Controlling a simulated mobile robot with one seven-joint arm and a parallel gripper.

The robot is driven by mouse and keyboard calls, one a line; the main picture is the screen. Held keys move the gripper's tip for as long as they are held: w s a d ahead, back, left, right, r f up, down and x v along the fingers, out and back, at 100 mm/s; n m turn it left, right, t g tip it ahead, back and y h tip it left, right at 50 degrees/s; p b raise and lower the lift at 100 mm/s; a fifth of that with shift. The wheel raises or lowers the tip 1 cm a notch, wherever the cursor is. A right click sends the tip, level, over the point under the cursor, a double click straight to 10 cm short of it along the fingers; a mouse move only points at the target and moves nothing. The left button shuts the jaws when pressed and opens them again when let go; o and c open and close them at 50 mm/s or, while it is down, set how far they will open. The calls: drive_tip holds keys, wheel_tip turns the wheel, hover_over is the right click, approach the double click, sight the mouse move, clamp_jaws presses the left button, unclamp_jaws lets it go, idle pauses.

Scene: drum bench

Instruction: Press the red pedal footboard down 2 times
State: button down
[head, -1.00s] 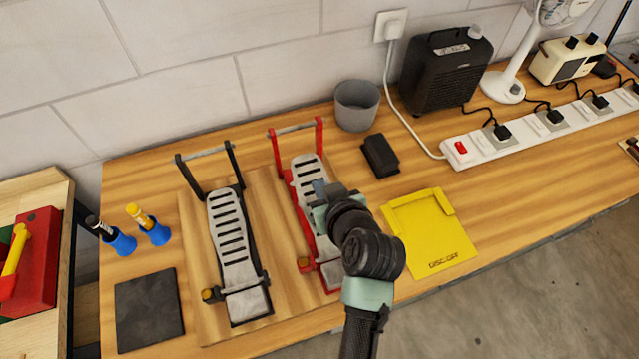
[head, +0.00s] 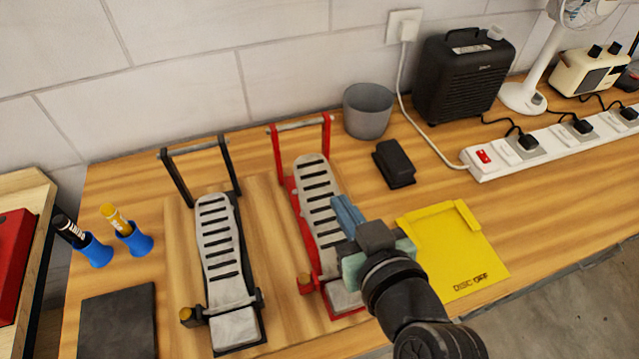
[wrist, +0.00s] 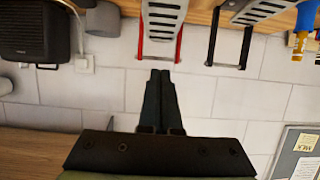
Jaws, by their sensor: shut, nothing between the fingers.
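The red pedal (head: 302,218) stands on the wooden bench, with a grey slotted footboard (head: 318,200) and a red frame. Its footboard is tilted, with the far end near the red uprights. In the wrist view the red pedal's footboard (wrist: 165,14) shows at the top. My gripper (head: 346,212) is shut and empty. In the head view it overlaps the right edge of the red footboard and hides part of its lower half. In the wrist view my gripper's fingertips (wrist: 160,76) are together, below the red frame. I cannot tell whether the fingers touch the footboard.
A black-framed pedal (head: 226,250) stands left of the red one. A yellow tray (head: 460,250), a black block (head: 394,163) and a grey cup (head: 368,112) lie to the right. Blue holders with markers (head: 95,250) and a dark square pad (head: 118,320) are at left.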

drive_tip(key=shift+w, duration=0.1)
drive_tip(key=p, duration=0.2)
hover_over(318, 196)
drive_tip(key=s, duration=0.2)
drive_tip(key=f, duration=0.1)
drive_tip(key=d+f, duration=0.1)
drive_tip(key=f, duration=0.1)
drive_tip(key=shift+w+f, duration=0.1)
drive_tip(key=shift+w, duration=0.1)
drive_tip(key=f, duration=0.1)
drive_tip(key=w+f, duration=0.1)
drive_tip(key=f, duration=0.1)
drive_tip(key=shift+w+a, duration=0.3)
drive_tip(key=shift+w+f, duration=0.2)
drive_tip(key=shift+f, duration=0.35)
drive_tip(key=shift+a, duration=0.1)
drive_tip(key=shift+w+a+g+p, duration=0.1)
drive_tip(key=shift+w+g+p, duration=0.15)
drive_tip(key=shift+p, duration=0.4)
drive_tip(key=f, duration=0.2)
drive_tip(key=w+f+g, duration=0.1)
drive_tip(key=f, duration=0.1)
drive_tip(key=w+f+g, duration=0.1)
drive_tip(key=f, duration=0.1)
drive_tip(key=shift+a+g+h, duration=0.25)
drive_tip(key=shift+a+h, duration=0.05)
drive_tip(key=shift+h, duration=0.1)
drive_tip(key=shift+s, duration=0.1)
drive_tip(key=shift+r, duration=0.1)
